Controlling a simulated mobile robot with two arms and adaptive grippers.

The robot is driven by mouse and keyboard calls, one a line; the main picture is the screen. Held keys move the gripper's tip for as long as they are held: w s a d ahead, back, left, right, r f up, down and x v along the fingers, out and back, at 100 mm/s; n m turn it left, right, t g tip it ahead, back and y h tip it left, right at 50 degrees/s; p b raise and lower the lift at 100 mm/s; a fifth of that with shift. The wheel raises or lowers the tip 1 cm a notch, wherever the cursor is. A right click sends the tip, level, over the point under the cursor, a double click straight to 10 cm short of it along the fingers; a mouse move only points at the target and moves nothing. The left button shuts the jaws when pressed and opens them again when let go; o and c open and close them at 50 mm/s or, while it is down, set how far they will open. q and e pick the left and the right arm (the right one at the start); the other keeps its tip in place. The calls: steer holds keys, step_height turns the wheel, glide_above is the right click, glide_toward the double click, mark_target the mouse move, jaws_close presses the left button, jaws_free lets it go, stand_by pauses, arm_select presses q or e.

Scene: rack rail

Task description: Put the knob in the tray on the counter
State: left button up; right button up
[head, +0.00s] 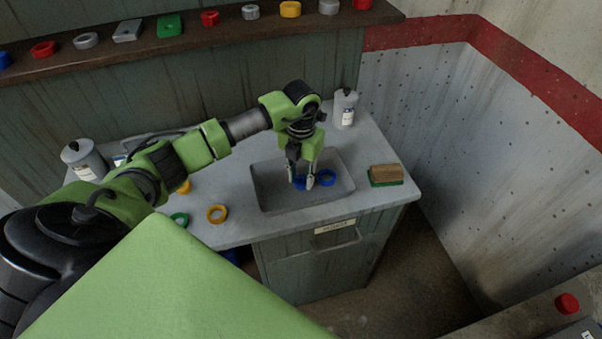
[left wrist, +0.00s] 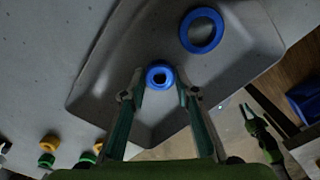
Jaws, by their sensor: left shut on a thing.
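The knob, a small blue ring-like piece (left wrist: 159,75), sits between the fingers of my left gripper (left wrist: 161,96) in the left wrist view. In the head view my left gripper (head: 300,179) points down into the grey tray (head: 262,187) set in the counter, shut on the blue knob (head: 300,184). The tray's rim also shows in the left wrist view (left wrist: 95,75). I cannot tell whether the knob touches the tray floor. My right gripper (left wrist: 247,112) seems to show small at the right of the left wrist view; its jaw state is unclear.
A larger blue ring (left wrist: 201,30) lies in the tray beside the knob. A brown-and-green block (head: 386,175) is right of the tray. White bottles (head: 345,108) and yellow and green rings (head: 217,214) stand on the counter. A shelf (head: 220,33) of coloured pieces runs behind.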

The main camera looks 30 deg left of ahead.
arm_select(q)
steer(key=shift+f, duration=0.1)
steer(key=o, duration=1.1)
steer(key=shift+r, duration=0.3)
step_height(320, 180, up, 12)
steer(key=b, duration=0.3)
steer(key=shift+f+b, duration=0.15)
steer(key=shift+b, duration=0.15)
